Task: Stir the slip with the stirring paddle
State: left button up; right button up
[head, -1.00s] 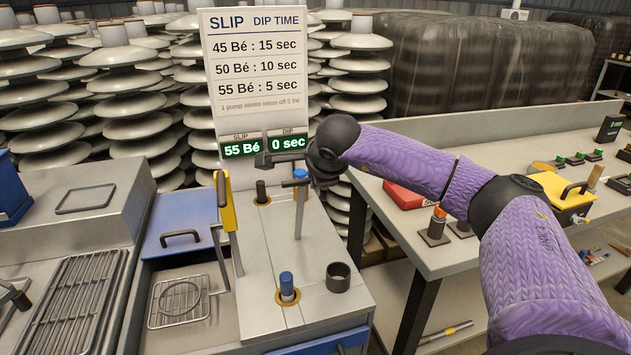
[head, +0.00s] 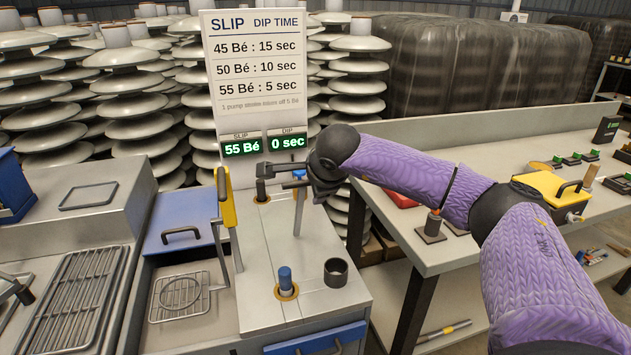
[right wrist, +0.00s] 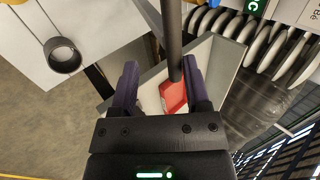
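A thin grey rod with a blue top (head: 298,212), which I take to be the stirring paddle, leans slightly over the tank top (head: 260,285). The slip itself is hidden inside the tank. My right gripper (head: 290,172) is at the rod's upper end, partly covering the blue part. In the right wrist view the fingers of my right gripper (right wrist: 160,75) are apart, with a dark rod (right wrist: 172,35) reaching between them, nearer the right finger. I see no firm grip. Whether that is the same rod I cannot tell. My left gripper is not in view.
A short black post (head: 262,190) and a blue knob (head: 285,280) stand in orange rings. A black cup (head: 336,272) and yellow-handled lever (head: 227,200) are nearby. The sign (head: 255,70) stands behind, its displays reading 55 Bé and 0 sec. A bench (head: 420,260) lies to the right.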

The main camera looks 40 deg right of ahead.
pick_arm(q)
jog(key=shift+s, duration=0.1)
pick_arm(e)
jog(key=shift+r, duration=0.25)
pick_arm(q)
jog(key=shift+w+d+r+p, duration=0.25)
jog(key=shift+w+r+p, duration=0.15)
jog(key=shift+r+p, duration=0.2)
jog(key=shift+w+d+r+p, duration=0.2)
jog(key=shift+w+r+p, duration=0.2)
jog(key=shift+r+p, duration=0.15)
pick_arm(e)
jog(key=v, duration=0.9)
jog(key=shift+s+r, duration=0.2)
jog(key=shift+a, duration=0.1)
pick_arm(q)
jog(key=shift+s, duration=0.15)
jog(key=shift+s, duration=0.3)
